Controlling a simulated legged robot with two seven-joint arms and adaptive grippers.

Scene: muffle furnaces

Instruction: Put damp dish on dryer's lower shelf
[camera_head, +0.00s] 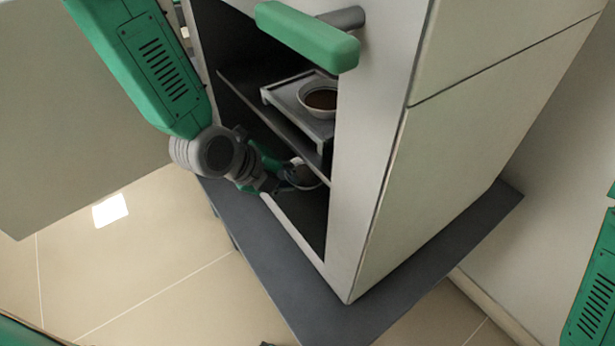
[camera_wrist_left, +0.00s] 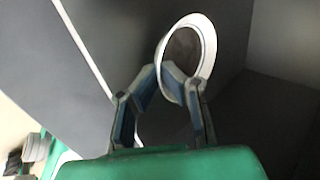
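The dryer is the white cabinet (camera_head: 375,150) with its front open and a dark inside. My left gripper (camera_head: 283,180) reaches into its lower part, below a shelf plate (camera_head: 252,92). In the left wrist view the gripper (camera_wrist_left: 162,76) has its fingertips closed on the rim of a white dish (camera_wrist_left: 208,42) with brown contents. The dish looks steeply tilted in that view. In the head view this dish (camera_head: 306,176) shows only partly, low inside the dryer. I cannot tell whether it touches the lower shelf. My right gripper is out of view.
Another white bowl with brown contents (camera_head: 320,99) stands on a grey stand (camera_head: 279,91) on the upper shelf. A green handle (camera_head: 305,36) juts out near the dryer's top. The cabinet stands on a dark platform (camera_head: 425,245). A large light panel (camera_head: 70,110) is at the left.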

